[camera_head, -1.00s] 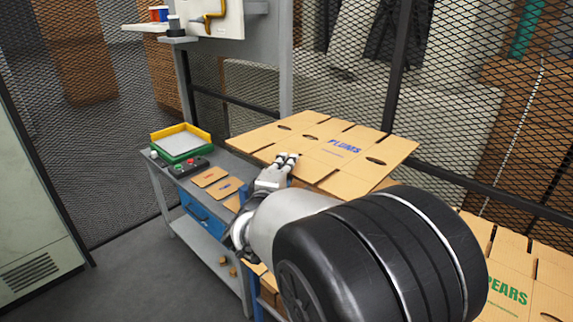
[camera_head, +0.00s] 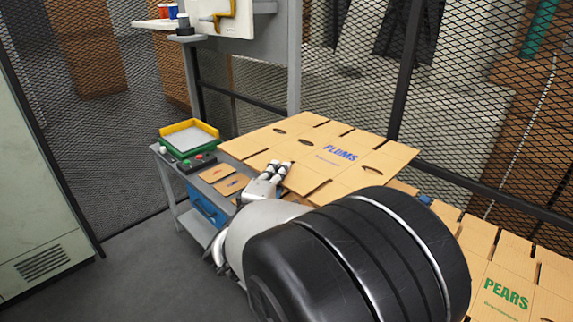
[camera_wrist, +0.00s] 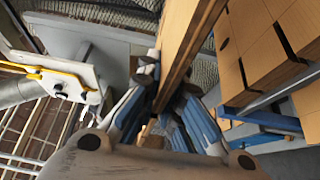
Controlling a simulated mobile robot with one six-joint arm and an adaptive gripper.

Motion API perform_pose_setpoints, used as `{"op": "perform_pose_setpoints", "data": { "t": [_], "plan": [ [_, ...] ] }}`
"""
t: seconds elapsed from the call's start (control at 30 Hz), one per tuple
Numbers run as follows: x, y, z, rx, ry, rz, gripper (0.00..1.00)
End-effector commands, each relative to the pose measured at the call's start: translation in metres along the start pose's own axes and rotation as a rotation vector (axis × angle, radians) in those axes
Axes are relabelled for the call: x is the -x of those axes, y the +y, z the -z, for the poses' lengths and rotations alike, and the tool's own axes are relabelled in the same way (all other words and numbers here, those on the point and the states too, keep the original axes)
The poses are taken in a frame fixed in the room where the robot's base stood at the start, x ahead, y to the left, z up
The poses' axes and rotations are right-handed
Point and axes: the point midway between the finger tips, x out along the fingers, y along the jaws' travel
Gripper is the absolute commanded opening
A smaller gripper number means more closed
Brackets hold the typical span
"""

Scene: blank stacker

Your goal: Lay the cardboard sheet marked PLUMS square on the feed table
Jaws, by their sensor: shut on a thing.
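The cardboard sheet marked PLUMS (camera_head: 310,158) is a flat tan blank with slots and oval holes, print facing up. My gripper (camera_head: 273,172) is shut on its near left edge in the head view. In the wrist view my gripper (camera_wrist: 158,92) has its blue-padded fingers on both sides of the sheet (camera_wrist: 182,30), seen edge-on. The sheet hangs over the right part of a grey table (camera_head: 163,157) and hides what is beneath it. I cannot tell its height above that surface.
A PEARS sheet (camera_head: 508,286) lies at the right. A green and yellow tray (camera_head: 190,136), a button box (camera_head: 193,162) and small cards (camera_head: 215,173) are on the grey table's left part. A mesh fence (camera_head: 340,60) stands behind; a pale cabinet (camera_head: 35,190) stands left.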

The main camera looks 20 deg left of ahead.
Motion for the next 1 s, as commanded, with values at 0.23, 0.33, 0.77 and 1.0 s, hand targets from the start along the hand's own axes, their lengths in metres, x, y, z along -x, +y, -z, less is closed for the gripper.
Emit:
{"op": "perform_pose_setpoints", "data": {
  "t": [0.23, 0.33, 0.77, 1.0],
  "plan": [
    [0.022, 0.006, 0.012, 0.0, 0.001, -0.001, 0.0],
    [0.031, 0.007, 0.016, 0.001, 0.001, 0.0, 0.0],
    [0.069, 0.014, 0.036, 0.001, 0.002, -0.001, 0.0],
    [0.09, 0.017, 0.047, 0.0, 0.002, -0.001, 0.0]
  ]
}}
